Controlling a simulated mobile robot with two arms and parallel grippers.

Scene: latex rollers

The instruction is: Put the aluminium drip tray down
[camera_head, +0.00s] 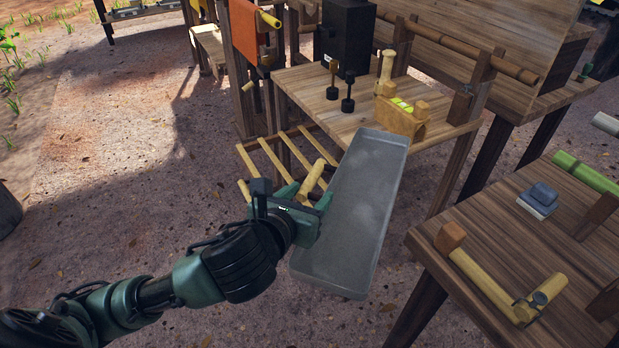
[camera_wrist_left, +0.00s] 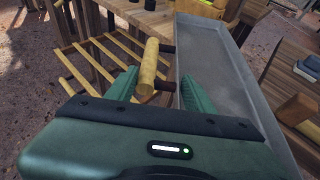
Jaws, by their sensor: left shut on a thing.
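The aluminium drip tray (camera_head: 345,215) is a long, shallow grey pan with a low rim. Its far end overlaps the front edge of the wooden table (camera_head: 300,90) in the head view; I cannot tell whether they touch. Its near end hangs out over the ground. My left gripper (camera_head: 312,190) is at the tray's left side, shut on its wooden handle (camera_wrist_left: 149,68). In the left wrist view the handle lies between the green fingers (camera_wrist_left: 155,90), and the tray (camera_wrist_left: 215,80) is just right of them. My right gripper is not in view.
A slatted wooden rack (camera_head: 280,160) is below and behind my left gripper. The table bears a black box (camera_head: 347,38), dark stamp-like tools (camera_head: 347,92) and a wooden block (camera_head: 400,112). Another table (camera_head: 500,240) with a wooden roller stands at the right. Ground at the left is open.

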